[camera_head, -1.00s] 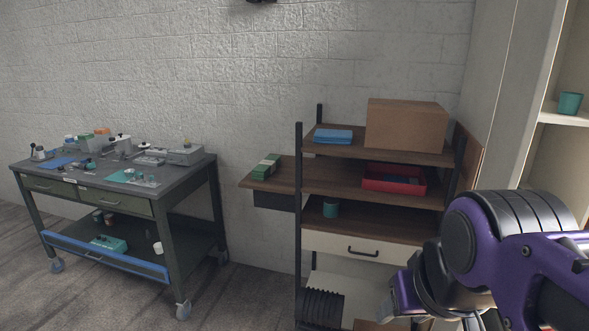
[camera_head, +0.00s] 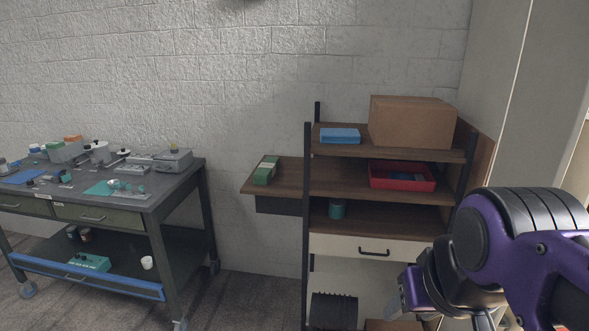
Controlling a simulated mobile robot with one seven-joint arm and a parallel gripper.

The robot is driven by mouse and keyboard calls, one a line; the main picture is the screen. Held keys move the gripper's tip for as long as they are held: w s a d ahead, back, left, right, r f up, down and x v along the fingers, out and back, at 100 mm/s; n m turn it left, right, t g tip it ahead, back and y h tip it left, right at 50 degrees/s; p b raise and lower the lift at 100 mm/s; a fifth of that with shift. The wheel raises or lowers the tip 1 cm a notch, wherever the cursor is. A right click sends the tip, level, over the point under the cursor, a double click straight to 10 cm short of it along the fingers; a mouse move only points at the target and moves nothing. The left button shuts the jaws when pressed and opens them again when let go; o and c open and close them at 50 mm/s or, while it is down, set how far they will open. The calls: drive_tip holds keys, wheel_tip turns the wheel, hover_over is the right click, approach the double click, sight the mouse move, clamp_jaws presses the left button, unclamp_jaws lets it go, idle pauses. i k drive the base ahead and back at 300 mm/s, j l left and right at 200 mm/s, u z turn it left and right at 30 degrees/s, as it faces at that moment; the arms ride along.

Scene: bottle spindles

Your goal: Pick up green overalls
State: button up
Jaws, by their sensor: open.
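A small folded green bundle with a pale band (camera_head: 266,170) lies on the left extension of the brown middle shelf. It looks like the green overalls, folded up. My gripper (camera_head: 402,303) shows only in part at the lower right, in front of the shelf's lower part. It is open, well to the right of and below the green bundle, and apart from it. My arm's purple and black links hide part of the shelf's right side. The fingertips are hard to make out.
A cluttered wheeled workbench (camera_head: 120,217) stands at left. Floor shows between bench and shelf.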

sight(266, 171)
drive_tip(key=i+j+z, duration=0.2)
drive_tip(key=j+z, duration=0.25)
drive_tip(key=j, duration=0.75)
drive_tip(key=j+z, duration=0.5)
drive_tip(key=j, duration=0.7)
drive_tip(key=j+z, duration=0.3)
drive_tip(key=j, duration=0.55)
drive_tip(key=i+j+z, duration=0.2)
drive_tip(key=j, duration=0.2)
drive_tip(key=j+z, duration=0.15)
drive_tip(key=j, duration=0.2)
drive_tip(key=k+j+z, duration=0.25)
drive_tip(key=j+u, duration=0.15)
drive_tip(key=i+j+z, duration=0.1)
drive_tip(key=i, duration=0.2)
